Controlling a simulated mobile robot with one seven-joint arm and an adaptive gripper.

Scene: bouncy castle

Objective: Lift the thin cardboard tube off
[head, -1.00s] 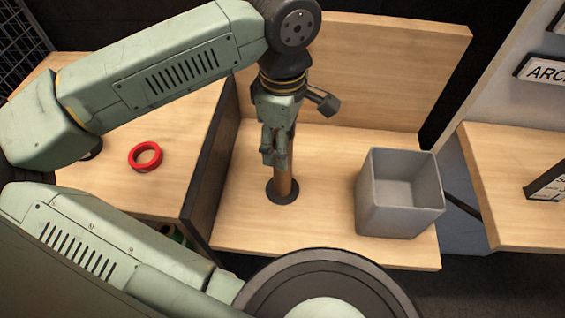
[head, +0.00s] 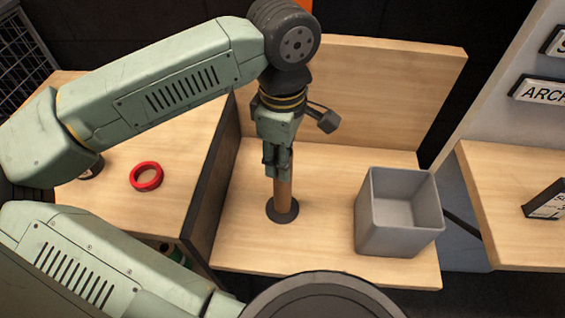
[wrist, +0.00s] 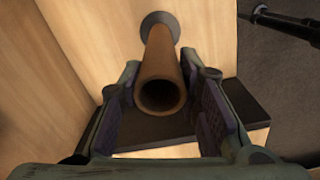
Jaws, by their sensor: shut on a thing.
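The thin cardboard tube (head: 284,194) is brown and stands upright on a dark round base (head: 272,213) on the wooden surface. In the wrist view I look down on the tube (wrist: 161,62) and see its open hollow end, with its foot at the dark base (wrist: 158,18). My gripper (head: 277,170) points down at the tube's upper part and is shut on it. In the wrist view its two fingers (wrist: 165,90) lie on either side of the tube. The tube's top is hidden by the gripper in the head view.
A grey open box (head: 398,240) stands right of the tube, empty as far as I see. A dark divider (head: 212,190) rises on the left, with a red ring (head: 134,177) on the table beyond. A wooden back panel (head: 390,95) stands behind. Another table (head: 510,180) is at right.

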